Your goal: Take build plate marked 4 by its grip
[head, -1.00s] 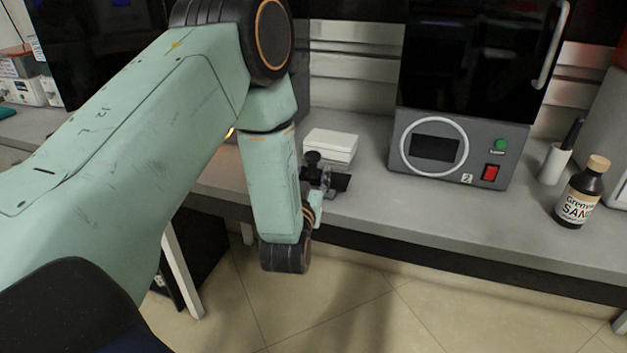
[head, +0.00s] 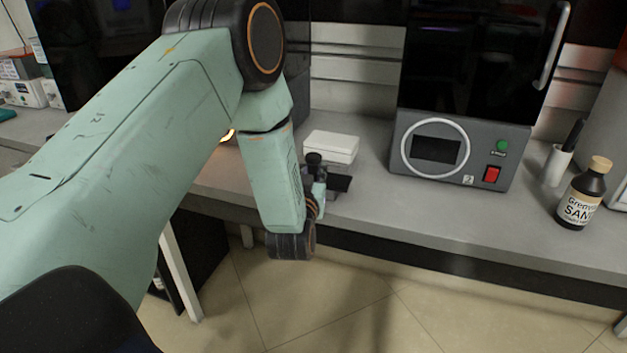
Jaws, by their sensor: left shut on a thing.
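A small dark plate (head: 340,183) lies on the grey bench, just in front of a white box. It looks like the build plate, but I can read no number 4 on it. My left gripper (head: 320,185) is low at the bench's front edge, against the left side of this plate. It is small and partly hidden behind my own wrist. Its jaws are shut on the plate's grip, which is mostly hidden by the fingers. My right gripper is out of view.
A white box (head: 331,146) stands right behind the plate. A grey machine (head: 459,150) with a round-framed screen and red switch stands to the right. A brown bottle (head: 580,195) and white holder (head: 555,165) are at far right. The bench front (head: 450,212) is clear.

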